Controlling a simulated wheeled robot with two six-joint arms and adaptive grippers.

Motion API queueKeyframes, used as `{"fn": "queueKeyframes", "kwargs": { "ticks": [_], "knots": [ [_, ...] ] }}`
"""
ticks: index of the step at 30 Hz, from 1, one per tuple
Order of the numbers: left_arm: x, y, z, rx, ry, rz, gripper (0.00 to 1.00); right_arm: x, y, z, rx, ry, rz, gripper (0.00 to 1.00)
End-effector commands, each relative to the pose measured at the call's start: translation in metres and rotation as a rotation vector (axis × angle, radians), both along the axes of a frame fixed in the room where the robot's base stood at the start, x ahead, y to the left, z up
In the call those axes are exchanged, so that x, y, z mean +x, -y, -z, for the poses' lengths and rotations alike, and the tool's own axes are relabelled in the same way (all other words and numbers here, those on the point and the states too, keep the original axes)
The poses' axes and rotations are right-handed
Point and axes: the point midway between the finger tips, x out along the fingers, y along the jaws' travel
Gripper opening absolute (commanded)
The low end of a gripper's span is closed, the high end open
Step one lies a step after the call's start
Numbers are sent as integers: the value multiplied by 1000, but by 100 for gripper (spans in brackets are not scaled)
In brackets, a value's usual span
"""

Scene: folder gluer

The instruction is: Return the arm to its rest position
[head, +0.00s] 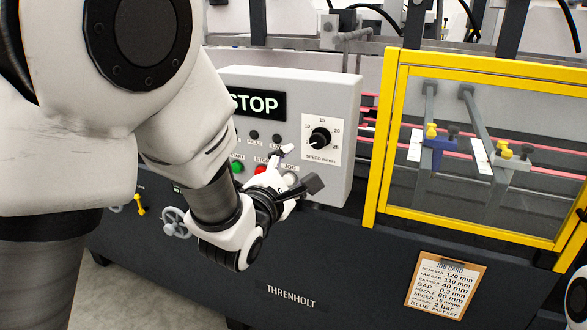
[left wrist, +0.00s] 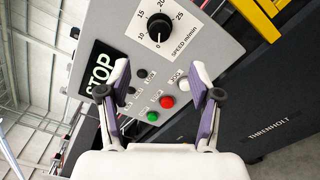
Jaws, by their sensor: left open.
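My left gripper (head: 298,168) is open and empty in front of the grey control panel (head: 342,90). In the left wrist view the two fingers of this gripper (left wrist: 160,78) stand apart, with nothing between them. The green button (left wrist: 152,116), red button (left wrist: 167,101) and white jog button (left wrist: 183,84) show beyond the fingers. I cannot tell whether a finger touches the panel. My left arm (head: 215,200) reaches in from the left and covers part of the panel. My right gripper is not in view.
The display (head: 257,104) reads STOP. A black speed dial (head: 320,138) sits on the panel. A yellow-framed guard (head: 382,140) stands to its right, with clamps behind it. A job card (head: 446,285) hangs on the dark machine front (head: 340,265). A grey handwheel (head: 175,222) is low left.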

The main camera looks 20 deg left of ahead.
Motion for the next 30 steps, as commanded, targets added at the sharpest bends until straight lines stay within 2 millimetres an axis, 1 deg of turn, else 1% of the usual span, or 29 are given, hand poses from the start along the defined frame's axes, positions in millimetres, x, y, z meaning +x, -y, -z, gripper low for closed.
{"fn": "queueKeyframes", "kwargs": {
  "ticks": [6, 8, 10, 11, 14, 15, 16, 17, 18, 20, 21, 23, 24, 26, 27, 29, 30],
  "knots": [
    [0, 0, 0, 0, 0, 0, 64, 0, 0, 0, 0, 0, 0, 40],
    [1, 0, 5, -1, -9, 0, 64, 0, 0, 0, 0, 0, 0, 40],
    [3, -1, 24, -2, -47, -1, 64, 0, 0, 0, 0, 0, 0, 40],
    [3, -1, 38, -5, -74, -2, 64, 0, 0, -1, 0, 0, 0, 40],
    [1, -7, 106, -25, -210, -14, 64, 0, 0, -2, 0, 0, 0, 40],
    [-4, -10, 141, -34, -279, -20, 64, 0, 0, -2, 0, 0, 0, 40],
    [-10, -12, 168, -42, -335, -26, 64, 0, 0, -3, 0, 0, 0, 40],
    [-18, -15, 195, -50, -392, -33, 64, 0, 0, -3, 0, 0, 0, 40],
    [-30, -18, 229, -46, -472, -39, 64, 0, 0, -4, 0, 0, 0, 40],
    [-54, -23, 278, -2, -595, -37, 64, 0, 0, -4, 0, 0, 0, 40],
    [-73, -26, 310, 51, -679, -23, 64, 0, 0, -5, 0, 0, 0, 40],
    [-106, -31, 354, 157, -808, 18, 64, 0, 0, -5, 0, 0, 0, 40],
    [-130, -33, 381, 241, -894, 64, 64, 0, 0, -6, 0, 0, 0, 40],
    [-172, -37, 417, 388, -1023, 166, 64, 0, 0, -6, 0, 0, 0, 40],
    [-202, -39, 439, 503, -1104, 264, 64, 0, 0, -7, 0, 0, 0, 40],
    [-244, -42, 462, 687, -1196, 451, 64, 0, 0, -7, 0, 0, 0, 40],
    [-267, -43, 472, 804, -1229, 587, 64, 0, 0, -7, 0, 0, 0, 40]
  ]
}}
